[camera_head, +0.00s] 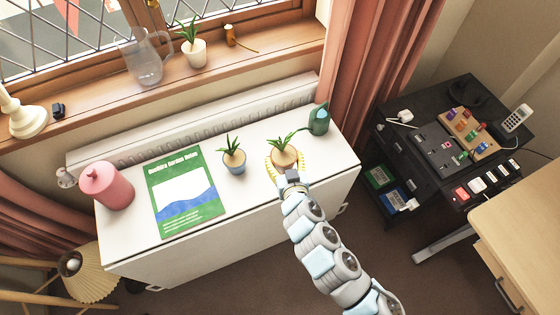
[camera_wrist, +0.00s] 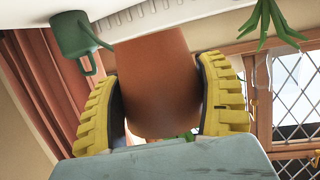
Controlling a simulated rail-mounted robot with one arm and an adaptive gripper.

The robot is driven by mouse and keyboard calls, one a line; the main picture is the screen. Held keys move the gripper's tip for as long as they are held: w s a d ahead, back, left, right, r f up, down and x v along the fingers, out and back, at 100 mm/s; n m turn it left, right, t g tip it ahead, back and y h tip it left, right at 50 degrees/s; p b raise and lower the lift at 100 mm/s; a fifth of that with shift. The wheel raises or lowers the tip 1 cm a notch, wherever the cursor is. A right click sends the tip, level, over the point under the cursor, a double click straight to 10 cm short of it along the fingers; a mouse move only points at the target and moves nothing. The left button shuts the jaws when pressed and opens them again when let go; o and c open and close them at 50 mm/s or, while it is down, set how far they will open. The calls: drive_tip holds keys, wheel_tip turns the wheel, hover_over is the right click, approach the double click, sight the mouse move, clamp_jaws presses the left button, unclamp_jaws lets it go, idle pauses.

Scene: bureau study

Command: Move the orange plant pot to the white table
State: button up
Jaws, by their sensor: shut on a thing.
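The orange plant pot (camera_head: 284,157) holds a small spiky green plant and is over the right part of the white table (camera_head: 245,198) below the window. My gripper (camera_head: 286,165) has its yellow padded fingers on both sides of the pot and is shut on it. In the wrist view, the pot (camera_wrist: 155,75) fills the space between the two fingers (camera_wrist: 160,105), and the picture is upside down.
A blue pot (camera_head: 234,161) with a plant stands left of the gripper, and a green watering can (camera_head: 318,120) stands close on the right. A green book (camera_head: 185,192) and pink canister (camera_head: 106,185) occupy the table's left part. The table's front middle is clear.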

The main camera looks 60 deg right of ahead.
drive_tip(key=w+d+f, duration=0.2)
drive_tip(key=f, duration=0.1)
drive_tip(key=w+d+f, duration=0.1)
drive_tip(key=f, duration=0.1)
drive_tip(key=shift+b, duration=0.4)
drive_tip(key=shift+w+d+f, duration=0.1)
drive_tip(key=shift+w+f, duration=0.25)
drive_tip(key=shift+f, duration=1.55)
drive_tip(key=shift+f+b, duration=0.2)
drive_tip(key=shift+b, duration=0.2)
drive_tip(key=o, duration=1.2)
drive_tip(key=shift+r, duration=0.1)
drive_tip(key=shift+s+r, duration=0.1)
drive_tip(key=shift+s, duration=0.05)
drive_tip(key=v, duration=1.1)
drive_tip(key=shift+s+a+r+p, duration=0.15)
drive_tip(key=shift+s+a+p, duration=0.1)
drive_tip(key=shift+s+p, duration=0.1)
